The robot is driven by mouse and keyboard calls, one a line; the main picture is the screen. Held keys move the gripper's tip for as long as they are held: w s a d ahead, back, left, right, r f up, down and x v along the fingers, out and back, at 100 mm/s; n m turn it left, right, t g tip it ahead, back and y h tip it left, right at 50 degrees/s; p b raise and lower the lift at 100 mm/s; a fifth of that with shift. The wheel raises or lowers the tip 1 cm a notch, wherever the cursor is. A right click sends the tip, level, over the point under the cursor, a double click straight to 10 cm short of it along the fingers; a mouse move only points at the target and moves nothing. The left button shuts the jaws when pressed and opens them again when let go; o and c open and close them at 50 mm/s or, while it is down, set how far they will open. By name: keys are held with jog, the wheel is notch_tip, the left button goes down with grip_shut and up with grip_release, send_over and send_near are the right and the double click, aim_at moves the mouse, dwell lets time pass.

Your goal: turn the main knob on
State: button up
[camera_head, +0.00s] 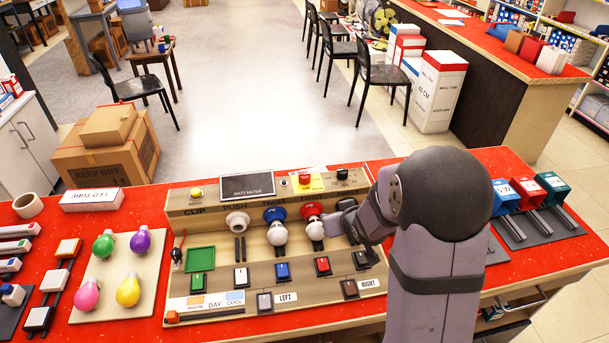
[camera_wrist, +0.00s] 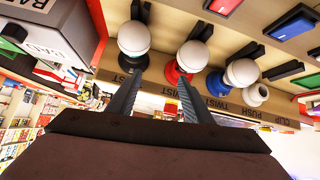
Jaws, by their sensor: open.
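A wooden control panel (camera_head: 222,285) stands on the red counter. Its raised back strip has a small black knob (camera_head: 342,174) at the right and a red button on a yellow plate (camera_head: 304,180). I cannot read which control is labelled main. My gripper (camera_head: 340,222) is over the right part of the panel, below the black knob in the picture. In the wrist view my gripper (camera_wrist: 160,76) is open, with nothing between its fingers. White bulbs in a black socket (camera_wrist: 132,62) and a red socket (camera_wrist: 176,74) show just beyond the fingertips.
A blue socket (camera_head: 274,214) and a white socket (camera_head: 237,219) are left of the red one. Several rocker switches and sliders cover the panel front. Coloured bulbs (camera_head: 128,290) lie on a left board. Coloured bins (camera_head: 528,192) stand right of my arm.

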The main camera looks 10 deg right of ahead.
aim_at(308, 178)
jog(key=w+a+t+y, duration=0.1)
jog(key=w, duration=0.1)
jog(key=w+r+n+t+y, duration=0.1)
jog(key=w+t+y, duration=0.1)
jog(key=w, duration=0.1)
jog(key=w+a+r+n+t+y, duration=0.1)
jog(key=w+t, duration=0.1)
jog(key=w, duration=0.1)
jog(key=shift+w+a+y, duration=0.15)
jog(key=shift+a+y, duration=0.15)
jog(key=shift+w+a+f+n+t+y+b, duration=0.2)
jog(key=shift+t+y+b, duration=0.15)
jog(key=shift+t+y, duration=0.15)
jog(key=shift+w+a+f+n+t+y+b, duration=0.2)
jog(key=shift+t+y+b, duration=0.2)
jog(key=shift+t, duration=0.1)
jog(key=shift+w+a+r, duration=0.1)
jog(key=shift+p+x, duration=1.3)
jog(key=shift+x, duration=2.2)
jog(key=c, duration=1)
